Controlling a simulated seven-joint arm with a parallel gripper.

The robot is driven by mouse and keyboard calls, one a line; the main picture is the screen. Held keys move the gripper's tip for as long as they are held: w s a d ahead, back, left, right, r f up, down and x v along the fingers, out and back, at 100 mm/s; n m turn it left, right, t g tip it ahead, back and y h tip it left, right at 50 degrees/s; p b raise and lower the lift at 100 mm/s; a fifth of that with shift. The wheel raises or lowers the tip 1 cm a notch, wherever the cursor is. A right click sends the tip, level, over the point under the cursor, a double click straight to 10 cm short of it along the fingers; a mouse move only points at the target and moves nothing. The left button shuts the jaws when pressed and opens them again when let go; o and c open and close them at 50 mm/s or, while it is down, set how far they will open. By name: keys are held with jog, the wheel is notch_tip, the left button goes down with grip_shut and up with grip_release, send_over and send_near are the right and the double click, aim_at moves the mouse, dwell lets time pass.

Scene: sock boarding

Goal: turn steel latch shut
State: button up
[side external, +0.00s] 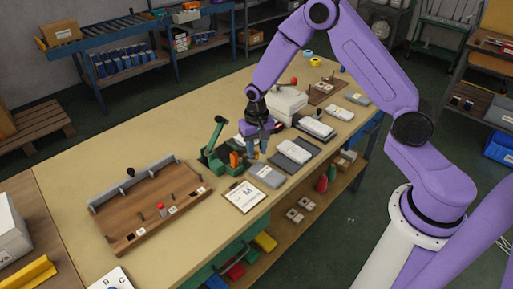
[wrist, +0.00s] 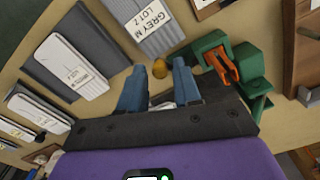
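My gripper (side external: 257,152) hangs low over the table, just right of a green clamp stand (side external: 215,152). In the wrist view its two blue fingers (wrist: 158,72) stand apart with a clear gap, holding nothing. A small brass-coloured knob (wrist: 160,68) shows between the fingertips; I cannot tell whether they touch it. The green stand, with an orange part (wrist: 222,65), is right of the fingers in the wrist view. I cannot pick out the steel latch for certain. A wooden fixture (side external: 140,215) with a grey rail (side external: 140,183), dark knobs and a red knob (side external: 160,207) lies at the left.
A grey sock pack labelled GREY M LOT 7 (wrist: 150,25) lies close beyond the fingers. Several dark boards with white packs (side external: 293,152) line the table's right side. A card marked M (side external: 244,196) lies near the front edge. The table's back left is clear.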

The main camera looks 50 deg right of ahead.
grip_shut()
jog(key=shift+d+n, duration=0.1)
jog(key=shift+n, duration=0.2)
jog(key=n, duration=0.2)
jog(key=shift+w+d+n, duration=0.3)
jog(key=shift+w, duration=0.05)
jog(key=n, duration=0.1)
jog(key=w+n, duration=0.1)
jog(key=n, duration=0.1)
jog(key=shift+d+n, duration=0.3)
jog(key=shift+d, duration=0.05)
jog(key=shift+w+d+n, duration=0.1)
jog(key=shift+w+n, duration=0.15)
jog(key=shift+n, duration=0.6)
jog(key=shift+w+d+n, duration=0.1)
jog(key=shift+w+n, duration=0.2)
jog(key=shift+n, duration=0.6)
jog(key=shift+w+d+n, duration=0.1)
jog(key=shift+w+n, duration=0.15)
jog(key=shift+n, duration=0.6)
jog(key=shift+o, duration=1.7)
grip_release()
